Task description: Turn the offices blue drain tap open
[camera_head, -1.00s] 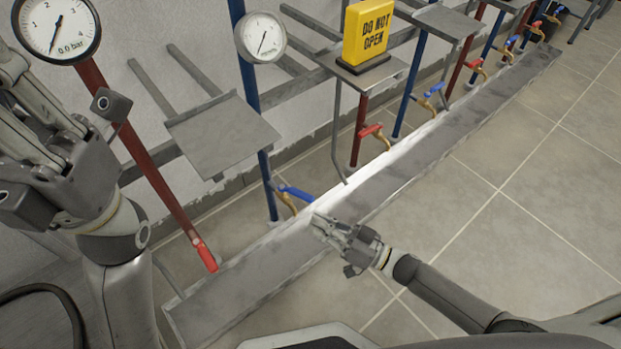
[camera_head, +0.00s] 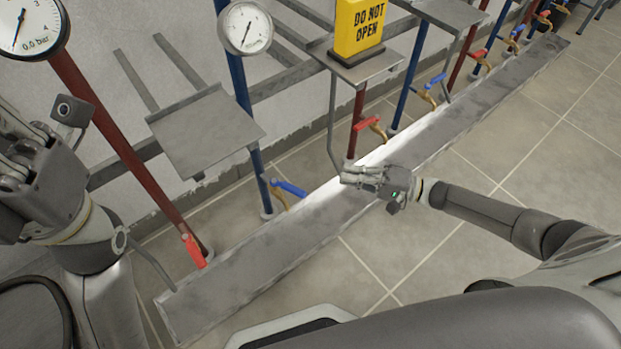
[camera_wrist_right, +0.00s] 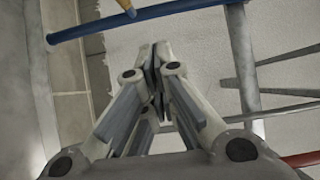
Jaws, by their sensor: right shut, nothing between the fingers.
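Several blue-handled taps stand along the wall; I cannot read which one is the offices tap. The nearest blue tap (camera_head: 288,188) has a brass body on a blue pipe, low above the trough. Another blue tap (camera_head: 437,79) is farther along. My right gripper (camera_head: 348,174) is shut and empty over the trough, to the right of the nearest blue tap and apart from it. The right wrist view shows its closed fingers (camera_wrist_right: 155,60), with a blue pipe (camera_wrist_right: 180,10) and a brass piece (camera_wrist_right: 127,8) beyond. My left gripper (camera_head: 12,150) is raised at the left edge, partly cut off.
A long metal trough (camera_head: 240,260) runs under the taps. Gauges (camera_head: 246,27), metal shelves (camera_head: 205,135) and a yellow "DO NOT OPEN" sign (camera_head: 358,25) are above. Tiled floor (camera_head: 480,220) is free on the right.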

